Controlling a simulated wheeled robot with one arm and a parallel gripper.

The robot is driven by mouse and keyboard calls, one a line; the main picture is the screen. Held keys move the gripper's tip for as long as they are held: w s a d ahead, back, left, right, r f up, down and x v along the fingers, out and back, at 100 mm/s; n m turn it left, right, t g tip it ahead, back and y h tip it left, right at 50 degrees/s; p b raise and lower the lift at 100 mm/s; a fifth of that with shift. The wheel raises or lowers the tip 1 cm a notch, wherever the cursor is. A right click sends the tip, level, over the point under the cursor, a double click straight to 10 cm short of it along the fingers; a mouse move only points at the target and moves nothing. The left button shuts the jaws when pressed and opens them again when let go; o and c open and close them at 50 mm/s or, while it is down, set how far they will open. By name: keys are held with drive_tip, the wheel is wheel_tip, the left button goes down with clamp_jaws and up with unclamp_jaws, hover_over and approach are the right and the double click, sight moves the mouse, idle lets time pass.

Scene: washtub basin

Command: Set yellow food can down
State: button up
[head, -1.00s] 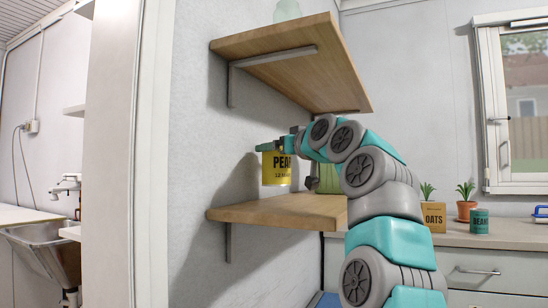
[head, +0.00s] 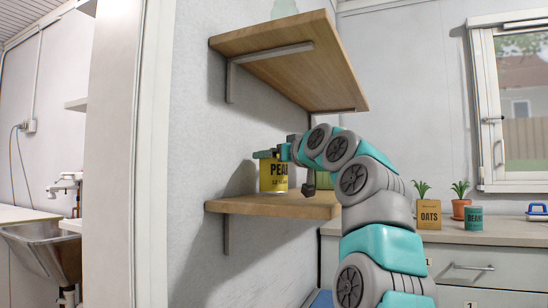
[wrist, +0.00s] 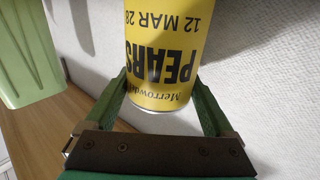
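The yellow food can (head: 273,178), labelled PEARS, is upright at the lower wooden shelf (head: 262,207). Its base looks on or just above the board; I cannot tell which. In the wrist view the can (wrist: 165,45) appears upside down between my two green fingers. My gripper (wrist: 162,82) has a finger against each side of the can, near its rim. In the head view my gripper (head: 268,154) reaches in from the right at the can's top, and my arm hides part of the shelf.
A green container (wrist: 28,50) stands on the shelf beside the can; it is partly hidden behind my arm in the head view (head: 324,181). An upper shelf (head: 290,65) hangs above. The wall (head: 195,150) is close. An oats box (head: 428,213) and a beans can (head: 474,218) stand on the counter.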

drive_tip(key=shift+o, duration=0.8)
drive_tip(key=shift+r, duration=0.2)
drive_tip(key=shift+r+p, duration=0.65)
drive_tip(key=shift+p, duration=0.2)
drive_tip(key=b+v, duration=0.6)
drive_tip(key=v, duration=0.6)
drive_tip(key=shift+s+f, duration=0.1)
drive_tip(key=shift+f, duration=0.05)
